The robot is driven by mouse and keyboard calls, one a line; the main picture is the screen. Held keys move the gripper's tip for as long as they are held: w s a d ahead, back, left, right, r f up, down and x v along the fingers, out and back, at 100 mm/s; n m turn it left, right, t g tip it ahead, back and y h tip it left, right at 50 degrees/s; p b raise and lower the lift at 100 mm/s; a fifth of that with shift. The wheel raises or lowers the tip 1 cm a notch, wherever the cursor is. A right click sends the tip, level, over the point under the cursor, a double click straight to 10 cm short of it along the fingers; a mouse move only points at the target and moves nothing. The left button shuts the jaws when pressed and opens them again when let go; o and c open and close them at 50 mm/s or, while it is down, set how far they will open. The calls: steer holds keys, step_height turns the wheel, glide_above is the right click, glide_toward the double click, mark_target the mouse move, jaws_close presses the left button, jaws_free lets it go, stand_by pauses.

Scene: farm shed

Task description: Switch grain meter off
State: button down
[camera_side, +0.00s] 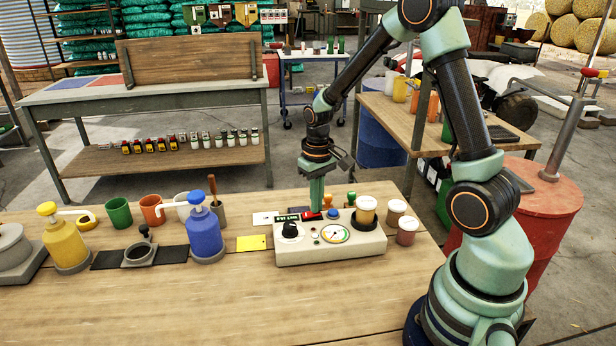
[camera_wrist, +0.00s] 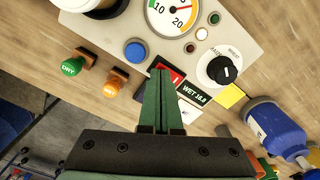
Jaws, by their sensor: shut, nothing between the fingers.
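The grain meter (camera_side: 345,250) is a pale box on the wooden bench. It carries a round dial (camera_wrist: 172,12), a black knob (camera_wrist: 222,70), a blue button (camera_wrist: 135,52) and a dark display (camera_wrist: 193,92) that seems to read "WET 16.8". A red switch (camera_wrist: 172,77) sits beside the display, partly hidden by my fingers. My gripper (camera_wrist: 160,74) is shut and empty, pointing down at the back of the meter with its tips next to the red switch. I cannot tell whether they touch it. The side view shows my gripper (camera_side: 316,207) there too.
A sample cup (camera_side: 367,210) stands on the meter's right end, and two more jars (camera_side: 407,231) stand to its right. Green (camera_wrist: 72,66) and orange (camera_wrist: 115,86) stamps stand behind it. A yellow card (camera_side: 251,243) and blue bottle (camera_side: 205,232) are to the left. The bench front is clear.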

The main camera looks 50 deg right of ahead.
steer(key=shift+f, duration=0.25)
steer(key=shift+r, duration=3.5)
steer(key=shift+r, duration=0.1)
steer(key=s+a+r+n+t, duration=0.3)
steer(key=s+a+r+t, duration=0.2)
steer(key=s+a+r, duration=0.3)
steer(key=a+r, duration=0.3)
steer(key=shift+s+r+t, duration=0.3)
steer(key=shift+s+r, duration=0.05)
steer(key=shift+a, duration=0.1)
